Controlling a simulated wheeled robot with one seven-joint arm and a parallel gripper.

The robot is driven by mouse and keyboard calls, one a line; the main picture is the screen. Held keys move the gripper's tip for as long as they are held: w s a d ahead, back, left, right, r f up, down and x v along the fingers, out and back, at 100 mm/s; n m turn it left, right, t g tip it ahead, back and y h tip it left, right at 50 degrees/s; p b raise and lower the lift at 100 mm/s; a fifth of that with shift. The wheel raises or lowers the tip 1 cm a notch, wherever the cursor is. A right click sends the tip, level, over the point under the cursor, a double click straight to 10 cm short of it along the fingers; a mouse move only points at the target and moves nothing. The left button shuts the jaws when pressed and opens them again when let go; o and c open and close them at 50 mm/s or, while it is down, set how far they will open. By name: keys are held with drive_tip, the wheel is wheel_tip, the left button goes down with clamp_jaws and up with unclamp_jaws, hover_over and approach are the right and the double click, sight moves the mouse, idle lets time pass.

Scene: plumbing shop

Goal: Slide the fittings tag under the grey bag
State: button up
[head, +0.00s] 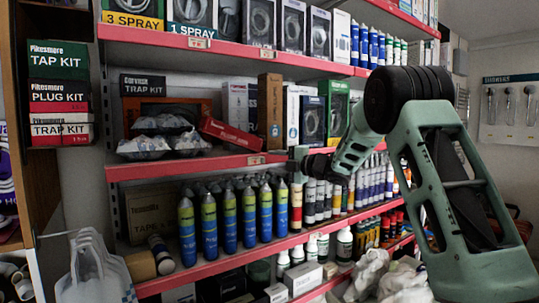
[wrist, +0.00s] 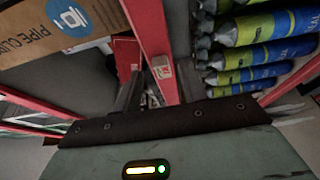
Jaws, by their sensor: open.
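A small pale tag (head: 256,160) sits on the red front edge of the middle shelf; it also shows in the wrist view (wrist: 161,68). Its print is too small to read. A pale grey, see-through bag (head: 148,148) lies on that shelf to the left of the tag, with similar bags beside and above it. My gripper (head: 299,160) is open in front of the shelf edge, to the right of the tag. In the wrist view its dark fingers (wrist: 140,94) point toward the shelf edge close to the tag. I cannot tell whether they touch it.
A red box (head: 228,134) lies tilted beside the bags, with a brown upright box (head: 270,110) to its right. Blue and green spray bottles (head: 209,226) stand on the shelf below. Pale carrier bags (head: 92,268) hang at lower left. The shelf edge left of the tag looks clear.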

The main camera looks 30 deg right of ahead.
sight(259, 161)
drive_tip(key=shift+p+x, duration=0.35)
drive_tip(key=shift+x, duration=1)
clamp_jaws()
drive_tip(key=shift+a+f+b, duration=0.15)
drive_tip(key=shift+a+b, duration=0.2)
drive_tip(key=a+b, duration=0.5)
drive_tip(key=a, duration=0.5)
drive_tip(key=a+b, duration=0.6)
drive_tip(key=a, duration=0.4)
drive_tip(key=s+a+b, duration=0.1)
drive_tip(key=a+b, duration=0.5)
drive_tip(key=a, duration=0.4)
drive_tip(key=shift+s+f, duration=0.1)
drive_tip(key=shift+a+b, duration=0.45)
drive_tip(key=shift+a, duration=0.3)
unclamp_jaws()
drive_tip(key=shift+r, duration=0.2)
